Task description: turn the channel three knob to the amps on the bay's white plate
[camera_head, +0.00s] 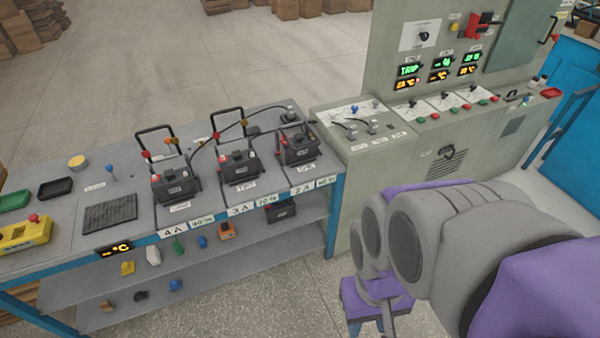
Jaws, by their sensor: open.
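Three dark knobs sit on white dial plates on the cabinet's sloped panel: left (411,103), middle (444,96) and right (473,88). Their channel labels and settings are too small to read. On the bench's front edge, white plates read 4 A (172,230), 3 A (240,209) and 2 A (302,190), one before each battery bay. My grey and purple arm fills the lower right. My gripper (368,325) appears low beneath the arm, partly hidden, open and empty, well away from the knobs.
Three black batteries (175,186) stand on the blue-framed bench (90,185), with black handle frames and cables. Green and orange displays (439,69) sit above the knobs. A lower console with small plugs (373,127) joins the bench and cabinet. Speckled floor (250,300) is clear in front.

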